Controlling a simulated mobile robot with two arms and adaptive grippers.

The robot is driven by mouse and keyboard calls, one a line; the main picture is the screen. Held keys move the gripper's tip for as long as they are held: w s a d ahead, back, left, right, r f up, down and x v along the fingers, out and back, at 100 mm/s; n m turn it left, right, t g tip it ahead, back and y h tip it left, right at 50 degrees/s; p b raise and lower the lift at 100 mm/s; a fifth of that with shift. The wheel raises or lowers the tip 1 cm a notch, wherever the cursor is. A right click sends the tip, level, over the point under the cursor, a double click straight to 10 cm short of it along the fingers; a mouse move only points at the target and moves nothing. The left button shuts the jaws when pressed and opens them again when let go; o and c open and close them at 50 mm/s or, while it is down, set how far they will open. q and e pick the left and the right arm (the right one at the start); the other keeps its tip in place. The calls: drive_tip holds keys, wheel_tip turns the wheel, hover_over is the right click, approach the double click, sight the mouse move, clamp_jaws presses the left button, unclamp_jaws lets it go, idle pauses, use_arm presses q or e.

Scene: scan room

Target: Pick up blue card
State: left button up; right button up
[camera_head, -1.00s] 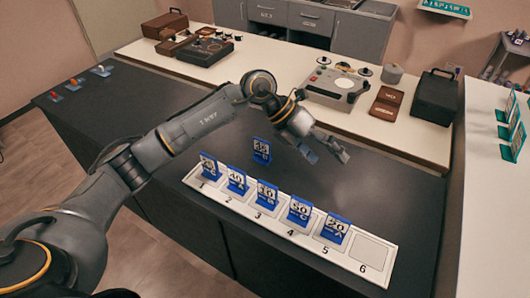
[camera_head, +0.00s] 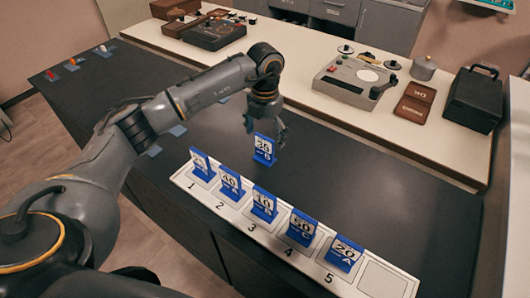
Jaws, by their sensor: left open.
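A single blue card (camera_head: 264,150) with a white numbered face stands on the dark counter, behind the white numbered strip (camera_head: 372,280). Several other blue cards stand in the strip, such as the one in slot 3 (camera_head: 265,204) and the one in slot 5 (camera_head: 344,254). My left gripper (camera_head: 266,130) points down right behind and above the single card. Its jaws are open, and the card hides part of the fingertips. I cannot tell if they touch the card. My right gripper is out of view.
Slot 6 of the strip (camera_head: 383,278) is empty. Small light blue pieces (camera_head: 178,130) lie by my arm. The dark counter right of the card is clear.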

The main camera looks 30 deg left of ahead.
sight(264, 158)
use_arm(q)
drive_tip(key=shift+s+f+p, duration=0.2)
drive_tip(key=shift+f+p, duration=0.15)
drive_tip(key=shift+f, duration=1.15)
drive_tip(key=shift+s+f+p, duration=0.15)
drive_tip(key=shift+f+p, duration=0.2)
drive_tip(key=shift+f, duration=1.1)
drive_tip(key=c, duration=1.2)
drive_tip(key=shift+c, duration=0.5)
drive_tip(key=shift+r, duration=0.15)
